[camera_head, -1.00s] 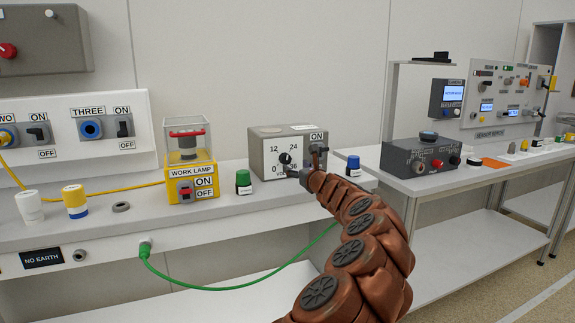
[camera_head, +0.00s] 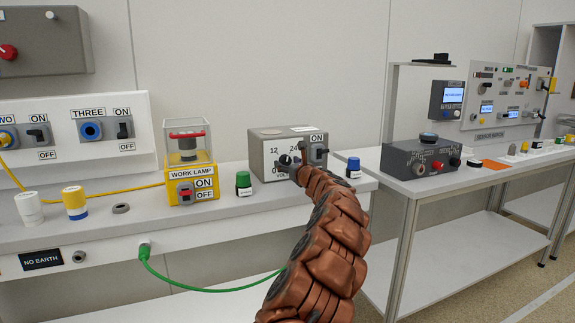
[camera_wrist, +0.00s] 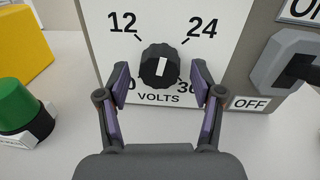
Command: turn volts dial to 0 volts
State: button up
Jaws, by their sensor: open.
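The volts dial (camera_wrist: 160,66) is a round black knob with a white mark, on the pale front of a grey box (camera_head: 262,152). In the wrist view its white mark stands nearly upright, between the printed 12 and 24 and above the word VOLTS. In the head view the dial (camera_head: 285,160) is partly beside my arm. My gripper (camera_wrist: 160,77) is open, one finger on each side of the dial, with a visible gap to the knob on both sides. The fingers partly cover the printed 0 and 36.
A switch (camera_wrist: 290,65) marked OFF sits right of the dial, close to the right finger. A green-topped post (camera_head: 243,181) stands left of the box and a blue-topped one (camera_head: 353,165) right of it. The yellow work lamp (camera_head: 192,180) is further left.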

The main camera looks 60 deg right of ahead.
jog(key=c, duration=1.1)
jog(key=shift+c, duration=0.2)
jog(key=shift+w, duration=0.1)
